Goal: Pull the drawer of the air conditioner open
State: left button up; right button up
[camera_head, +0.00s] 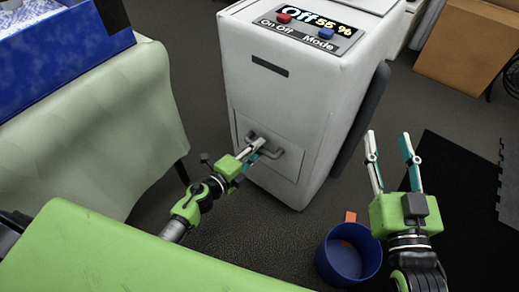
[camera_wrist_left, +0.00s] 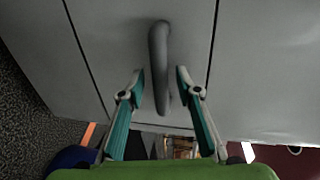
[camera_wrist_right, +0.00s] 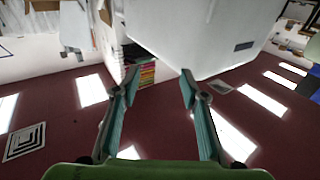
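The air conditioner (camera_head: 270,92) is a white upright unit with a lit "Off 55 %" display on top. Its drawer front (camera_head: 292,165) is low on the near face and looks flush with it. The drawer's grey handle (camera_head: 278,153) is partly hidden by my left gripper (camera_head: 257,147). In the left wrist view the handle (camera_wrist_left: 159,65) runs between the two spread fingers of my left gripper (camera_wrist_left: 160,82), with gaps on both sides. My right gripper (camera_head: 388,146) is open and empty, to the right of the unit; it also shows open in the right wrist view (camera_wrist_right: 160,76).
A cloth-covered table (camera_head: 95,125) with a blue box (camera_head: 65,50) is at left. A cardboard box (camera_head: 462,50) and a black mat (camera_head: 455,205) lie right.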

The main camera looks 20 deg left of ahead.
pick_arm(q)
jog(key=shift+x, duration=0.8)
grip_shut()
jog(key=f+v, duration=0.2)
jog(key=v, duration=0.7)
jog(key=f+v, duration=0.2)
jog(key=v, duration=0.7)
jog(key=shift+s+a, duration=0.15)
jog(key=shift+s, duration=0.45)
pick_arm(e)
jog(key=shift+s+a+r+t, duration=0.1)
jog(key=shift+r+t, duration=0.3)
jog(key=shift+r, duration=0.35)
jog(key=shift+s+a+r+t, duration=0.1)
jog(key=shift+r+t, duration=0.3)
jog(key=shift+r, duration=0.35)
pick_arm(q)
jog(key=shift+r, duration=0.1)
grip_release()
